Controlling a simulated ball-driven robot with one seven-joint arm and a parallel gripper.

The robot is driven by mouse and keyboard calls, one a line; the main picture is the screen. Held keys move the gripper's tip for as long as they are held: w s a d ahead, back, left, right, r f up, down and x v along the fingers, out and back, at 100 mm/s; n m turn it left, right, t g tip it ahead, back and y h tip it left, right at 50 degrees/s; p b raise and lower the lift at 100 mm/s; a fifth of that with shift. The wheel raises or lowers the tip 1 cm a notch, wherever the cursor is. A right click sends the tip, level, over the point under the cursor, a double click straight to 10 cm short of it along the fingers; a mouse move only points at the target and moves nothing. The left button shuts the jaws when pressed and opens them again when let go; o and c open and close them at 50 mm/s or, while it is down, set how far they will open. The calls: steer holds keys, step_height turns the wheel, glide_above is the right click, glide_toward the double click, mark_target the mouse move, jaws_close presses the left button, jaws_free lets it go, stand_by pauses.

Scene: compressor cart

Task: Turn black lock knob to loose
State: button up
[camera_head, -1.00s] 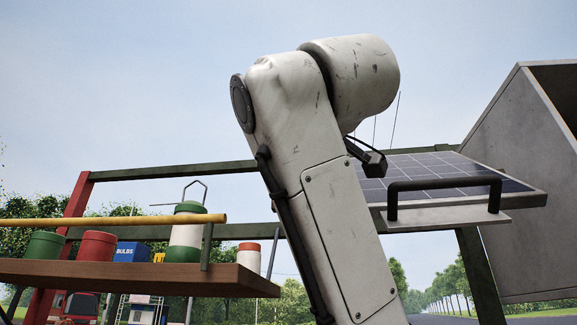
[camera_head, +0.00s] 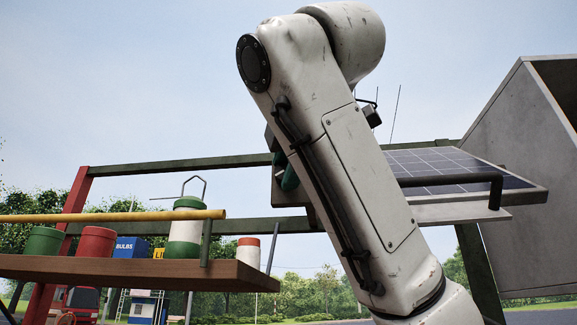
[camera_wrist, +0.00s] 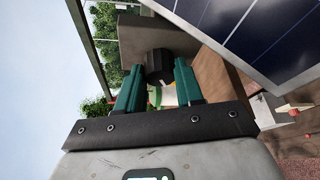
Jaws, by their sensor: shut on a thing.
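The black lock knob (camera_wrist: 158,66) is dark and faceted. It shows in the wrist view between the tips of my gripper (camera_wrist: 158,72), in front of a grey plate (camera_wrist: 150,32). The two teal fingers are shut on the knob, one on each side. In the head view my gripper (camera_head: 289,177) shows only in part, as a bit of teal left of my white arm, and my arm hides the knob there. I see no mark that tells whether the knob is tight or loose.
A solar panel (camera_head: 455,165) with a black handle (camera_head: 450,181) is right of my arm. A wooden shelf (camera_head: 120,272) with canisters (camera_head: 184,228) and a yellow pole (camera_head: 110,217) is at left. A large grey box (camera_head: 505,150) stands far right. Dark rails run behind.

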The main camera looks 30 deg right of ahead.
steer(key=shift+f, duration=0.1)
steer(key=o, duration=1)
steer(key=shift+o, duration=0.2)
